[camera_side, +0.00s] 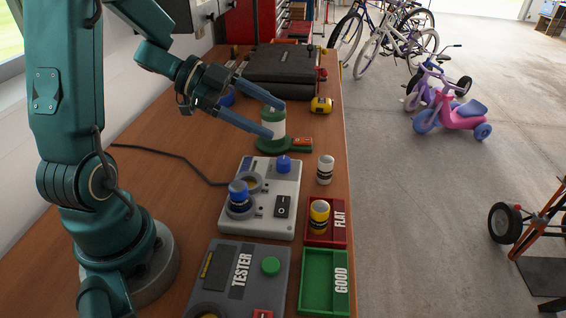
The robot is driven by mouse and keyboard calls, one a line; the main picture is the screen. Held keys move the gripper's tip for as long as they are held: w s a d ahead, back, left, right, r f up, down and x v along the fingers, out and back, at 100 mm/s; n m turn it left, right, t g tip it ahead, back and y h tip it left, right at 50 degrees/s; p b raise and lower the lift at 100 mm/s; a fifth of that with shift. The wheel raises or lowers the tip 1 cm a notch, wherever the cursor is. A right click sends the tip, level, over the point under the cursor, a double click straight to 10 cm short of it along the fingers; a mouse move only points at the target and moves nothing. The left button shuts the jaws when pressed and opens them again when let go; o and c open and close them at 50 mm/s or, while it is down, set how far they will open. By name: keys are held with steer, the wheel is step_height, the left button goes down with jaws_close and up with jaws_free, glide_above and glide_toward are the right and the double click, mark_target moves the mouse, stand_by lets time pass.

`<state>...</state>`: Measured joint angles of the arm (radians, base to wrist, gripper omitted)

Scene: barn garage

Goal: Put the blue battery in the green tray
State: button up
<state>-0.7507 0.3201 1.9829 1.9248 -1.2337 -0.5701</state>
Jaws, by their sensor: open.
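A blue battery (239,193) with a dark and light lower part stands upright at the front left slot of a grey charger (262,215). The green tray (325,283), marked GOOD, is at the front right of the bench and looks empty. My gripper (275,119) is open, well behind the charger. Its two blue-grey fingers reach to either side of a green and white cylinder (272,122) in this view. I cannot tell whether they touch it. Another blue round thing (284,163) sits on the charger's back right; it may be a knob.
A red tray (341,235) marked FLAT holds a yellow battery (319,214). A white battery (325,170) stands beside the charger. A grey tester (240,278) lies left of the green tray. A black case (285,65) and yellow tape measure (321,104) are behind. The bench's right edge is close.

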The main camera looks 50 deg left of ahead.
steer(key=w+a+r+n+t+y, duration=0.4)
steer(key=w+a+n+y, duration=0.2)
steer(key=w+a+y, duration=0.25)
steer(key=n+g, duration=1)
steer(key=g, duration=0.3)
glide_above(237, 186)
step_height(237, 186, down, 4)
steer(key=shift+d+r, duration=0.15)
steer(key=shift+r, duration=0.1)
step_height(237, 186, down, 4)
steer(key=shift+r, duration=0.1)
steer(key=shift+f, duration=3.15)
steer(key=shift+c, duration=0.3)
